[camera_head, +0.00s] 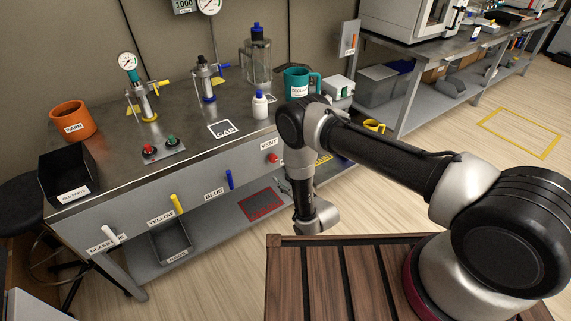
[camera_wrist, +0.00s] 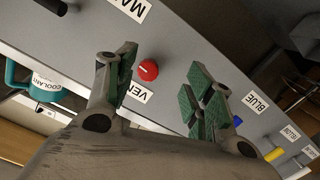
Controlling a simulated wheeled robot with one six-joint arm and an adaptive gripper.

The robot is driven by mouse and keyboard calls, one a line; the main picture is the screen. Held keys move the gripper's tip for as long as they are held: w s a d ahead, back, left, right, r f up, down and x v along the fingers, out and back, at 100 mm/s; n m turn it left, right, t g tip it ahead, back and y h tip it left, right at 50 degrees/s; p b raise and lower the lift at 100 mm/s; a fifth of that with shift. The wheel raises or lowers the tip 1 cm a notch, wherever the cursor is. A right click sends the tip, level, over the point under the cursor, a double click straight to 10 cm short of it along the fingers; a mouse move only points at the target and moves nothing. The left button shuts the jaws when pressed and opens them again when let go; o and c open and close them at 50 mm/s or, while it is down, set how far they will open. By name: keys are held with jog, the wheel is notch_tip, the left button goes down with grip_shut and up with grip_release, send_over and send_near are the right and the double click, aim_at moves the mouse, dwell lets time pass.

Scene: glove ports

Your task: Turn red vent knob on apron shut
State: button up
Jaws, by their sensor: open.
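The red vent knob (camera_head: 273,158) sits on the grey front apron of the bench, below the VENT label (camera_head: 269,144). In the wrist view the round red knob (camera_wrist: 148,70) shows between my two green-padded fingers, nearer the left one, with the VENT label (camera_wrist: 139,92) beside it. My gripper (camera_wrist: 160,85) is open and empty, facing the apron; the knob appears beyond the fingertips, and no contact shows. In the head view my arm stands just right of the knob, and the gripper's fingers are hard to make out there.
The apron (camera_head: 140,207) also carries a blue handle (camera_head: 229,179), a yellow handle (camera_head: 177,204) and a white handle (camera_head: 110,234). On the bench top stand a teal coolant mug (camera_head: 297,82) and a white bottle (camera_head: 260,106). A lower shelf holds a dark tray (camera_head: 170,241).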

aim_at(274, 160)
jog(key=shift+t+y, duration=0.3)
jog(key=shift+t, duration=0.2)
jog(key=w+a+r, duration=0.1)
jog(key=w, duration=0.1)
jog(key=w+a, duration=0.2)
jog(key=w+a+r, duration=0.1)
jog(key=w, duration=0.1)
jog(key=shift+w+a+r, duration=0.15)
jog(key=shift+w+r, duration=0.15)
jog(key=shift+w, duration=0.1)
jog(key=shift+c, duration=0.2)
jog(key=c, duration=1)
